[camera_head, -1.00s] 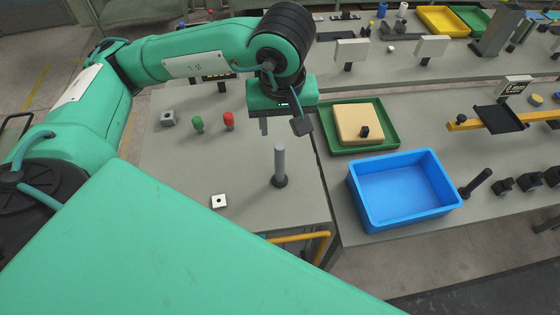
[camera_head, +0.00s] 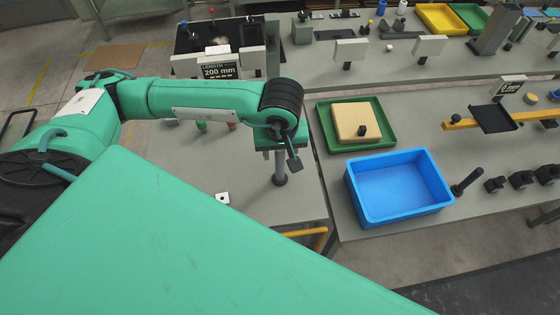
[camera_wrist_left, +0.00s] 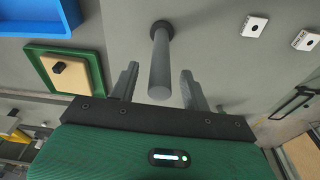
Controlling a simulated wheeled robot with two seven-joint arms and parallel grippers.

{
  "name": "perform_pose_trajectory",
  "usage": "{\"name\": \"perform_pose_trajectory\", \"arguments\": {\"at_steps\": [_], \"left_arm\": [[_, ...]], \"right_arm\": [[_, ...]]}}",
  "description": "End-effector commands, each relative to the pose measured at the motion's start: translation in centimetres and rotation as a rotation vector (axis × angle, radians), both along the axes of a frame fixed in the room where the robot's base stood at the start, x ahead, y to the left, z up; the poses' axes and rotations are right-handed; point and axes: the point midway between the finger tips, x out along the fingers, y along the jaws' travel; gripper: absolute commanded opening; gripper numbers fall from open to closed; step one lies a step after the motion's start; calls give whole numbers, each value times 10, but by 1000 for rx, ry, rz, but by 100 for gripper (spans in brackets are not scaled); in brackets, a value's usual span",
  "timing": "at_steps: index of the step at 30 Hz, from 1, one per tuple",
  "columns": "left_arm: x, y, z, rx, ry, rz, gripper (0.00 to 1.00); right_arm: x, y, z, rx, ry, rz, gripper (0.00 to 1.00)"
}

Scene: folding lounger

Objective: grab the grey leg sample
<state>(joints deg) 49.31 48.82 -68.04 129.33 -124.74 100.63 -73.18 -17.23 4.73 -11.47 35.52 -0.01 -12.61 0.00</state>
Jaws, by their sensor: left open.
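The grey leg sample (camera_head: 279,166) is a plain grey cylinder standing upright on a round black base on the left table. Its upper part is hidden by my gripper in the head view. My left gripper (camera_head: 286,158) is at the top of it, pointing down. In the left wrist view the leg sample (camera_wrist_left: 160,72) shows between the two spread fingers, with a gap on each side. The jaws are open and do not hold it. My right gripper is not in view.
A blue bin (camera_head: 400,190) and a green tray (camera_head: 388,140) with a tan block (camera_head: 352,121) stand right of the leg. A small white square piece (camera_head: 222,198) lies to its left. Green and red pieces are partly hidden behind my arm. A "200 mm" sign (camera_head: 220,71) stands behind.

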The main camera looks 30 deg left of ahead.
Motion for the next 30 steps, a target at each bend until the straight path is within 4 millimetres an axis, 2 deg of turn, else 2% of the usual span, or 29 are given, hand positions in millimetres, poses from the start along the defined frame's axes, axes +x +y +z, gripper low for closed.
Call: {"name": "perform_pose_trajectory", "arguments": {"at_steps": [1, 6, 14, 21, 30], "left_arm": [[0, 1, -2, 1, 5, 2, 47], [2, 2, -21, 0, 2, 0, 47], [3, 2, -24, -1, -1, 0, 47], [3, 2, -23, -1, -1, 0, 0], [3, 2, -23, -1, -1, 0, 0]], "right_arm": [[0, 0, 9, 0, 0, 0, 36], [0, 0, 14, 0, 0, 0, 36], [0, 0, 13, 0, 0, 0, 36], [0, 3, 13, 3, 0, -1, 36], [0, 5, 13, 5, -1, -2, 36]]}}
